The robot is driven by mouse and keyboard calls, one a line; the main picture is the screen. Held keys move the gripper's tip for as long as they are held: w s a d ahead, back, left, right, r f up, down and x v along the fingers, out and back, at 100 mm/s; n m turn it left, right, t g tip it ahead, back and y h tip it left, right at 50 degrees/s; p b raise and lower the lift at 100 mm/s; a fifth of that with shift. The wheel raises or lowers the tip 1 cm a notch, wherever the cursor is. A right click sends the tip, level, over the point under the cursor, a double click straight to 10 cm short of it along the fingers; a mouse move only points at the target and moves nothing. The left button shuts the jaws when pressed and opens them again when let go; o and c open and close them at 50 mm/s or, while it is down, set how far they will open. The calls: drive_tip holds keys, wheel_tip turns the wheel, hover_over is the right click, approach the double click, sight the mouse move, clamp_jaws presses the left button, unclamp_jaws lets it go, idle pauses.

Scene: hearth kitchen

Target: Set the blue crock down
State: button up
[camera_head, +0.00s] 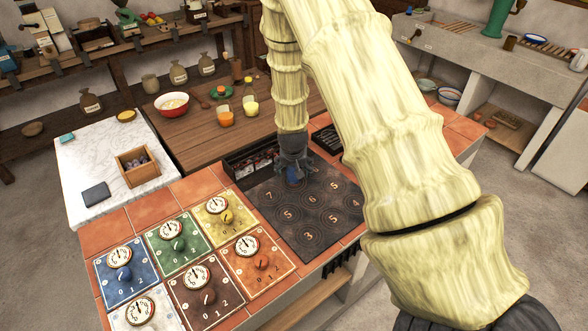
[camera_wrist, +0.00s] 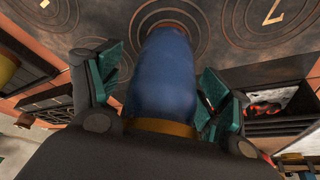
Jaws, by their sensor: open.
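The blue crock (camera_wrist: 163,75) fills the middle of the wrist view, with a tan band at its near end. It is between the two teal-padded fingers of my gripper (camera_wrist: 160,82), which stand apart with visible gaps beside the crock. In the head view my gripper (camera_head: 294,160) points down over the dark hob plate (camera_head: 312,232). Only a small blue part of the crock (camera_head: 294,182) shows there below the fingers. The crock's far end is at a ringed spot on the plate; its contact with the plate is hard to see.
Coloured dial panels, including a green one (camera_head: 160,258), lie left of the hob. A fire opening (camera_head: 250,163) is behind it. A marble slab (camera_head: 75,165) holds a wooden box (camera_head: 138,167). A wooden table (camera_head: 190,130) carries a red bowl (camera_head: 172,104) and jars.

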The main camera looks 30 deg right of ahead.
drive_tip(key=b+v, duration=0.2)
drive_tip(key=v, duration=1)
drive_tip(key=shift+r, duration=0.15)
